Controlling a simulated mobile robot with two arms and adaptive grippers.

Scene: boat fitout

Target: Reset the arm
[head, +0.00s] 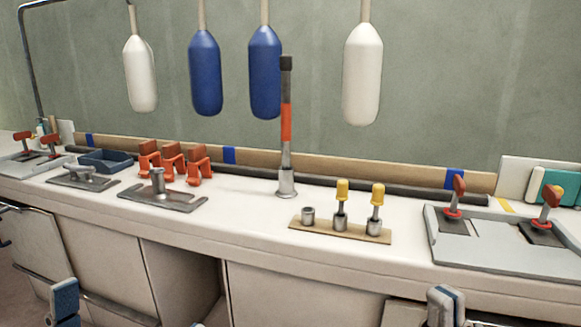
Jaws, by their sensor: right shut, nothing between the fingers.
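My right gripper (445,306) shows at the bottom edge, right of centre, in front of the counter. Its fingers are together with nothing between them. Part of my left gripper (65,302) shows at the bottom left, below the counter's front edge. The picture does not show whether it is open or shut. Both arms are mostly out of the frame. Neither gripper appears to touch anything on the counter.
The white counter (245,213) holds an upright black-and-orange handle (286,130), a board with yellow-topped pegs (310,230), orange clips (198,165), grey plates (150,200) and a red-lever tray (490,262). White and blue fenders (205,72) hang behind. Open cabinets lie below.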

